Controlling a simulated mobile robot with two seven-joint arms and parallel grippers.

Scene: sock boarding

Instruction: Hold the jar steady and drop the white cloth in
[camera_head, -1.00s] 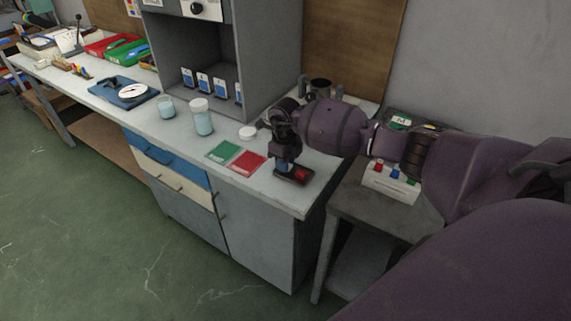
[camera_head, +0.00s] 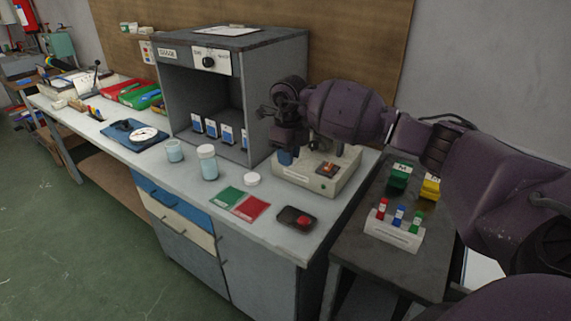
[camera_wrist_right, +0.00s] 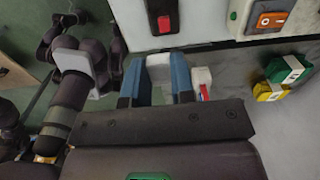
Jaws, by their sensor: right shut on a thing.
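My right gripper (camera_head: 286,157) hangs above the bench's right part, in front of a beige device. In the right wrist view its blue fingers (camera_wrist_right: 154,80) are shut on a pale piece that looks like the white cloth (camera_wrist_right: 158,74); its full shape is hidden. A clear jar (camera_head: 208,166) with pale blue contents and a white top band stands on the bench, left of the gripper and apart from it. A similar, shorter vessel (camera_head: 175,151) stands to its left. A dark arm at the left of the right wrist view shows no clear fingertips; the left gripper is absent from the head view.
A white round lid (camera_head: 251,179), green card (camera_head: 227,196), red card (camera_head: 250,208) and red-button box (camera_head: 297,218) lie near the jar. The beige device (camera_head: 318,172) stands behind the gripper. A grey cabinet (camera_head: 277,75) rises behind the jars. A vial rack (camera_head: 394,233) stands right.

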